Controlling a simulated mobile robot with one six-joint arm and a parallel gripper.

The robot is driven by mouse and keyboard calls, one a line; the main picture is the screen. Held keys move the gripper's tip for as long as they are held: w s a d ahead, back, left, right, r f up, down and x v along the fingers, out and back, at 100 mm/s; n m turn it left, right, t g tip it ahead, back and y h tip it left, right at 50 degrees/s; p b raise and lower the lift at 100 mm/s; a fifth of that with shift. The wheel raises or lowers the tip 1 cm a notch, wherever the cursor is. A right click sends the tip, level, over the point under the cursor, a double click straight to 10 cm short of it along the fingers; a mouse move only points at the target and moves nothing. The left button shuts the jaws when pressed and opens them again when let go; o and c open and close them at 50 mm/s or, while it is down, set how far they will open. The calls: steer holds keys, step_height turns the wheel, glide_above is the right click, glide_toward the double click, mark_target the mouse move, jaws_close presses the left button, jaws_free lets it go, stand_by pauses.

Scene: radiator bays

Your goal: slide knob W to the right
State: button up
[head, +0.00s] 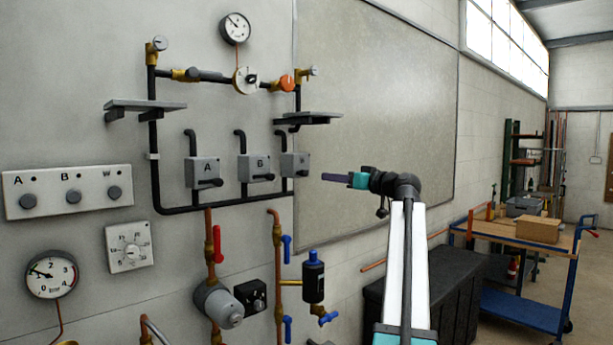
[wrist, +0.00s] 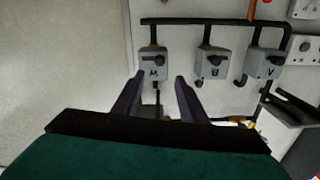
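The grey box W (head: 295,164) hangs on the black pipe, right of boxes A and B. Its letter is hard to read in the head view. Nothing is held.
Box A (head: 203,173) and box B (head: 254,168) have similar dark knobs. A left panel (head: 67,211) carries round knobs, including one marked W (head: 113,193). A shelf (head: 308,118) juts out above box W. A black chest (head: 455,290) stands low at right.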

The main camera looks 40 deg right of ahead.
mark_target(306, 173)
steer(key=shift+s+r, duration=0.1)
steer(key=shift+r, duration=0.1)
steer(key=shift+w, duration=0.2)
steer(key=w+p, duration=0.1)
steer(key=w, duration=0.3)
steer(key=w+p, duration=0.1)
steer(key=w, duration=0.4)
steer(key=w+p, duration=0.1)
steer(key=w, duration=0.3)
steer(key=shift+w+d, duration=0.25)
steer(key=shift+d, duration=0.1)
jaws_close()
